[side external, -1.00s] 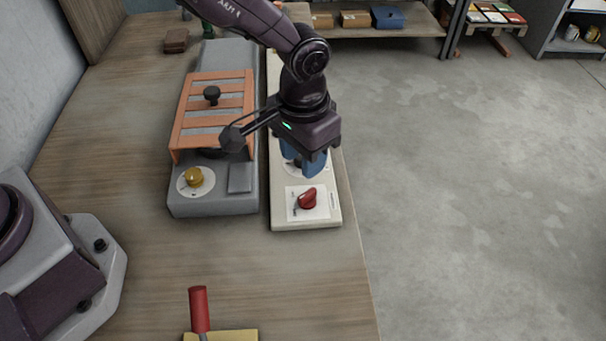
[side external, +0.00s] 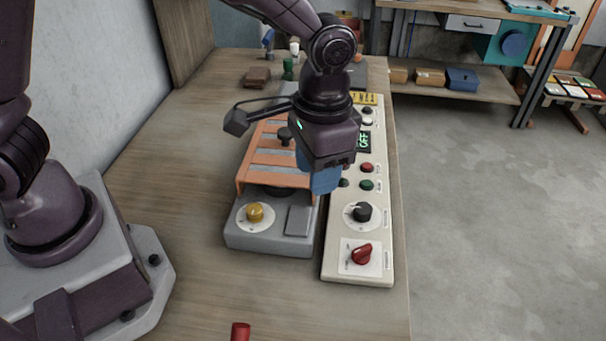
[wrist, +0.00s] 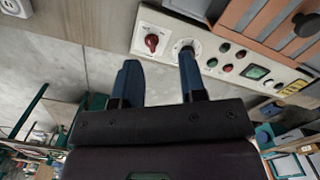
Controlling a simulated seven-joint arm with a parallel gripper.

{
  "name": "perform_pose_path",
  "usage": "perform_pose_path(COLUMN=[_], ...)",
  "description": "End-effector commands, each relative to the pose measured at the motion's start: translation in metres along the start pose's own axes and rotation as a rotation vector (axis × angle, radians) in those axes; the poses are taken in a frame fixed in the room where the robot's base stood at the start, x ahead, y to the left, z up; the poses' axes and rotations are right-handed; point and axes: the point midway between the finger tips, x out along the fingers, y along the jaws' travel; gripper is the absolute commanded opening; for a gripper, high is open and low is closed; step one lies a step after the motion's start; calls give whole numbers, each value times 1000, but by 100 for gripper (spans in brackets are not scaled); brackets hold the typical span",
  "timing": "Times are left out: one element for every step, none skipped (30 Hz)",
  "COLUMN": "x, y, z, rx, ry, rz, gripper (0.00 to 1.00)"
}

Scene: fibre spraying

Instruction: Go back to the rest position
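My gripper (side external: 322,182) hangs above the gap between the cream control panel (side external: 337,262) and the grey machine with orange slats (side external: 270,238). In the wrist view its two blue fingers (wrist: 159,82) are apart, with nothing between them. The panel's red knob (side external: 361,254) and black dial (side external: 362,212) show clear of the gripper. They also show in the wrist view, the red knob (wrist: 151,41) beyond the gap between the fingers and the black dial (wrist: 186,50) by the right fingertip.
A yellow knob (side external: 255,212) is on the machine's front. A red handle (side external: 240,331) stands at the bottom edge. Red (side external: 366,168) and green (side external: 367,185) buttons and a green-lit display (side external: 364,141) are farther up the panel. The wooden bench (side external: 190,165) is clear at left.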

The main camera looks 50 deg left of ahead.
Motion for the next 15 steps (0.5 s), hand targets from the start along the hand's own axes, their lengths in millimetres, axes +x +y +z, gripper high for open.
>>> perform_pose_path(x=[-18, -26, -38, -45, -53, -63, -69, -76, -83, -88, -93, -99, -102, -106, -110], y=[-12, -18, -27, -33, -39, -47, -53, -58, -65, -70, -75, -81, -85, -89, -94], z=[12, 20, 30, 38, 47, 58, 67, 75, 87, 96, 104, 116, 124, 132, 142], rx=[-6, -9, -12, -15, -21, -28, -34, -42, -51, -59, -68, -82, -95, -107, -125], ry=[25, 39, 58, 73, 90, 114, 132, 151, 177, 198, 219, 248, 271, 294, 325], rz=[10, 14, 19, 21, 24, 26, 26, 26, 24, 21, 18, 12, 7, 2, -6], gripper=[38, 38, 38, 38, 38, 38, 38, 38, 38, 38, 38, 38, 38, 38, 38])
